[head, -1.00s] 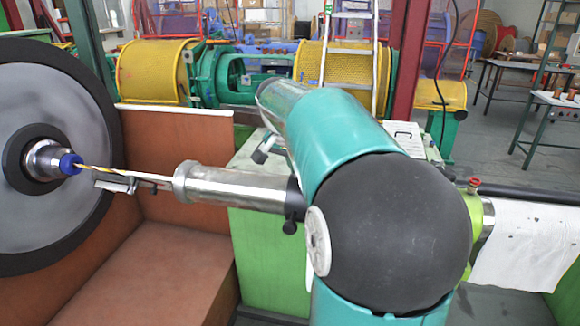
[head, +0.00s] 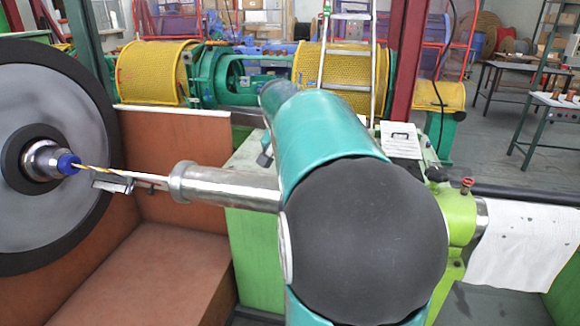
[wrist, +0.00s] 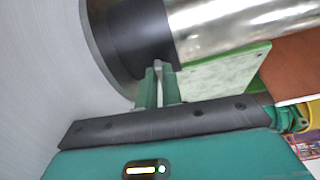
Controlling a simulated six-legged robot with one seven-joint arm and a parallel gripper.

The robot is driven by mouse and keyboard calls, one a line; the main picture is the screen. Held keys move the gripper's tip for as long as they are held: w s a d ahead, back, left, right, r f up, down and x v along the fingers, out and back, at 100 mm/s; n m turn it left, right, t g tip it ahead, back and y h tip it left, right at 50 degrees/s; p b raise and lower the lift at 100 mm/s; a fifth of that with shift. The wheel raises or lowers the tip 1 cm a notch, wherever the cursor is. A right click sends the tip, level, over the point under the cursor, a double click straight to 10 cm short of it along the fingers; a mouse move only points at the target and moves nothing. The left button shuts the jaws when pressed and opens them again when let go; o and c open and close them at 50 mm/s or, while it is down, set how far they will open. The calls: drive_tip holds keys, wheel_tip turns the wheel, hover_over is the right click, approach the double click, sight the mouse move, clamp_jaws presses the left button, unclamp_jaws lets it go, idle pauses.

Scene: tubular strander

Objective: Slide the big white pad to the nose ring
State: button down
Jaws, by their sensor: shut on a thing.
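A big white pad (head: 525,245), a sheet with dark specks, hangs over a dark bar at the right of the head view. A shiny metal ring (head: 482,222) sits at its left edge; I cannot tell if this is the nose ring. My gripper (wrist: 160,70) shows only in the wrist view. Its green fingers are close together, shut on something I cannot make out. They are beside a black collar (wrist: 140,38) and a shiny cylinder (wrist: 240,28). A pale surface (wrist: 50,60) fills the left; I cannot tell whether it is the pad. My arm hides the gripper in the head view.
A large grey disc (head: 75,105) with a blue-tipped hub (head: 68,164) stands at the left, with a metal cylinder (head: 225,187) to its right. Reddish-brown panels (head: 175,170) lie between. A green cabinet (head: 250,245) is behind my arm. Yellow drums (head: 152,75) and a ladder stand behind.

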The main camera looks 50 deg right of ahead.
drive_tip(key=shift+w, duration=0.1)
drive_tip(key=w+a, duration=0.1)
drive_tip(key=w, duration=0.2)
drive_tip(key=w+a, duration=0.4)
drive_tip(key=w, duration=0.1)
drive_tip(key=shift+w, duration=0.35)
drive_tip(key=c, duration=1.6)
unclamp_jaws()
drive_tip(key=shift+s, duration=0.1)
drive_tip(key=shift+o, duration=0.2)
drive_tip(key=v, duration=1.3)
drive_tip(key=shift+r, duration=0.35)
drive_tip(key=shift+a, duration=0.1)
